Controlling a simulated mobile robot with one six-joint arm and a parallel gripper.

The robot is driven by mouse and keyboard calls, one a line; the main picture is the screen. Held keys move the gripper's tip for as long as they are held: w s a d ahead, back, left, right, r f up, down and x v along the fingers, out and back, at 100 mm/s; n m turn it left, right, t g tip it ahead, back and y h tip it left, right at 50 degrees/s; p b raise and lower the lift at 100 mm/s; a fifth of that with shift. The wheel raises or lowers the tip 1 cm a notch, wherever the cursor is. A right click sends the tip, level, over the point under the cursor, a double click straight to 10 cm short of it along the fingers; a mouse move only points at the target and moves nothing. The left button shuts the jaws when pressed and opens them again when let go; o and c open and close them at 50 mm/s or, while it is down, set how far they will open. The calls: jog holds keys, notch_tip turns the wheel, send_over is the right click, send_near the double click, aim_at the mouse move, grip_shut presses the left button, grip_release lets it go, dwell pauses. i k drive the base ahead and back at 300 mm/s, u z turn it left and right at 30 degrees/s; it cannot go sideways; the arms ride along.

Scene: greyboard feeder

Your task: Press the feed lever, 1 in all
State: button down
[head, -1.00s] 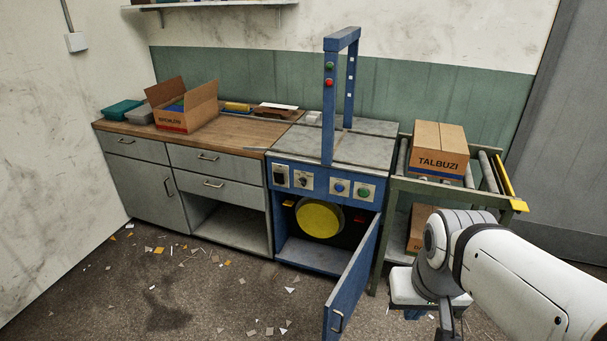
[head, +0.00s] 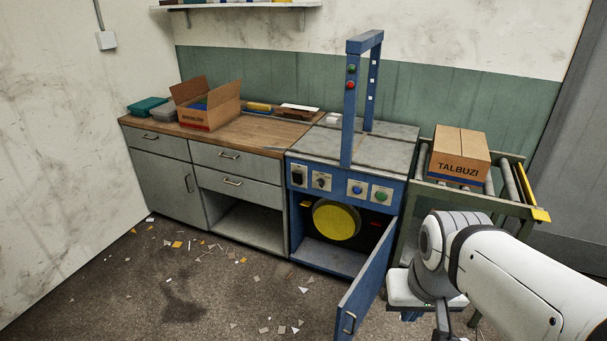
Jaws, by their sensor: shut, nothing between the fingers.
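The blue machine (head: 297,232) stands in the middle of the head view with its lower door (head: 362,285) swung open. Inside is a large yellow disc (head: 336,220). I cannot tell whether either is the feed lever; no part is clearly a lever. The front panel carries two dark switches, a blue button (head: 357,188) and a green button (head: 381,195). My arm reaches in from the lower right. My gripper's fingers do not show.
A wooden-topped counter (head: 260,133) with an open carton (head: 212,108) stands left of the machine. A roller stand (head: 525,190) with a closed carton (head: 459,155) stands right. The open door juts into the floor space. Scraps litter the otherwise open floor (head: 130,290).

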aim_at(305, 204)
jog(key=u, duration=1.45)
jog(key=i, duration=3.7)
jog(key=z, duration=2.25)
